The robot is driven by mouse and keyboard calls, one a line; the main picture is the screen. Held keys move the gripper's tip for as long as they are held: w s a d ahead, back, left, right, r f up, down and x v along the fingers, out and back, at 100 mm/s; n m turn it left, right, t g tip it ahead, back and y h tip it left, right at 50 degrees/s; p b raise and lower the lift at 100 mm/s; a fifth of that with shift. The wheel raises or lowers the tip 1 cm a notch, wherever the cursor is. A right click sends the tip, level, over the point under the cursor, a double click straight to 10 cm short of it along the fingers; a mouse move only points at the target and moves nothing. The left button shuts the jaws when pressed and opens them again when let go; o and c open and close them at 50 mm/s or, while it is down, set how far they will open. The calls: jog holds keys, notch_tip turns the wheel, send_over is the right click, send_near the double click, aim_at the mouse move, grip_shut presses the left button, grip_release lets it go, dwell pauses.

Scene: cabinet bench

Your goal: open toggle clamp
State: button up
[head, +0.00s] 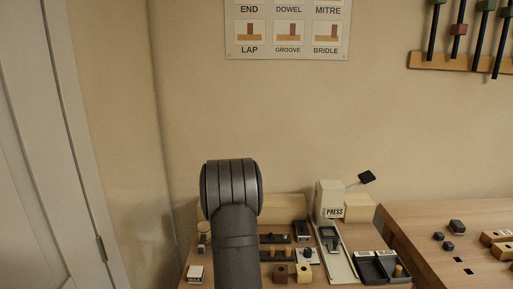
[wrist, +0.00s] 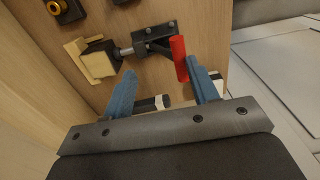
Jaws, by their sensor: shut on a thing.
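The toggle clamp (wrist: 162,36) shows in the wrist view, with a dark metal bracket, a spindle to the left and a red handle (wrist: 178,58). The spindle's end meets a dark pad at a pale wooden block (wrist: 97,63). My gripper (wrist: 160,66) is shut on the red handle, which lies against the inner side of the right blue finger. The left finger appears apart from it in this view, so its contact is hard to see. In the head view my arm hides the clamp and my gripper.
A black cylinder with a pale end (wrist: 152,103) shows between the finger bases. In the head view, a PRESS unit (head: 329,200), a black divided tray (head: 381,268) and small blocks (head: 292,272) crowd the bench to the right of my arm. A wall stands behind.

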jog(key=shift+o, duration=0.8)
jog(key=shift+w+f, duration=0.15)
jog(key=shift+w, duration=0.05)
jog(key=shift+o, duration=0.3)
jog(key=shift+w, duration=0.1)
jog(key=shift+o, duration=0.6)
jog(key=shift+w+f, duration=0.1)
jog(key=shift+w, duration=0.05)
jog(key=o, duration=0.7)
jog(key=shift+w, duration=0.1)
jog(key=shift+r, duration=3.6)
